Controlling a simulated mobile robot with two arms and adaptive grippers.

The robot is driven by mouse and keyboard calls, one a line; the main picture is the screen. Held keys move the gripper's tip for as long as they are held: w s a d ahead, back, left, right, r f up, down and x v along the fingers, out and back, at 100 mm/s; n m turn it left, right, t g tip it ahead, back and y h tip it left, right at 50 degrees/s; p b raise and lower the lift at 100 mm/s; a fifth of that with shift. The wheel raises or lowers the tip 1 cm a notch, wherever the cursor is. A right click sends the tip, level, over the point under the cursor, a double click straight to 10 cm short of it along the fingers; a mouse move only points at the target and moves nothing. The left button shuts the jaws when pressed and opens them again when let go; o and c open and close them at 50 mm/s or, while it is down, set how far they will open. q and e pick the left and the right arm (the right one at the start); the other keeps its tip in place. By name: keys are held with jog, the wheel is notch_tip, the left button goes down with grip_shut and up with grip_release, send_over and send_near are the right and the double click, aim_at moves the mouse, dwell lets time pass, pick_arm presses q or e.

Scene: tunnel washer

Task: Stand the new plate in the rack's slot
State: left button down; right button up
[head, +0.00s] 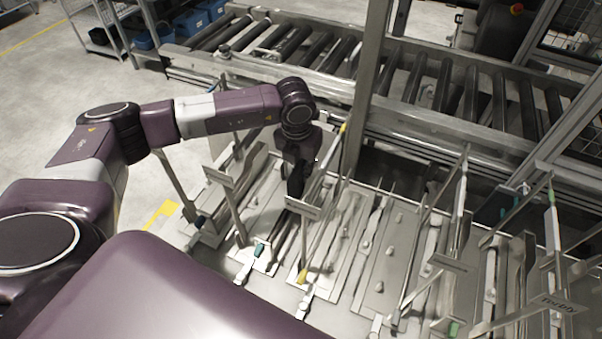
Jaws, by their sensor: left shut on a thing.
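My left gripper (296,183) points down over the middle of the pale bench, at the end of my purple and white arm. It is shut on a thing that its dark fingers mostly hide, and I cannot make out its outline. Close to its right is a long thin bar with yellow ends (325,199), slanting down toward the bench. I cannot tell whether they touch. I cannot pick out the new plate or the rack's slot with certainty among the thin upright and flat parts. My right gripper is out of view.
More thin uprights crowd the right side. A roller conveyor (420,95) runs behind the bench, with a grey vertical post (368,80) in front. Blue bins (192,22) sit far left.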

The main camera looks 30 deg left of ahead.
pick_arm(q)
jog(key=shift+s+f, duration=0.55)
jog(key=shift+f, duration=0.35)
jog(key=c, duration=2)
grip_release()
jog(key=shift+w+f, duration=0.25)
jog(key=shift+w, duration=0.25)
jog(key=shift+a, duration=0.1)
jog(key=shift+s+a+r, duration=0.1)
jog(key=shift+r, duration=0.05)
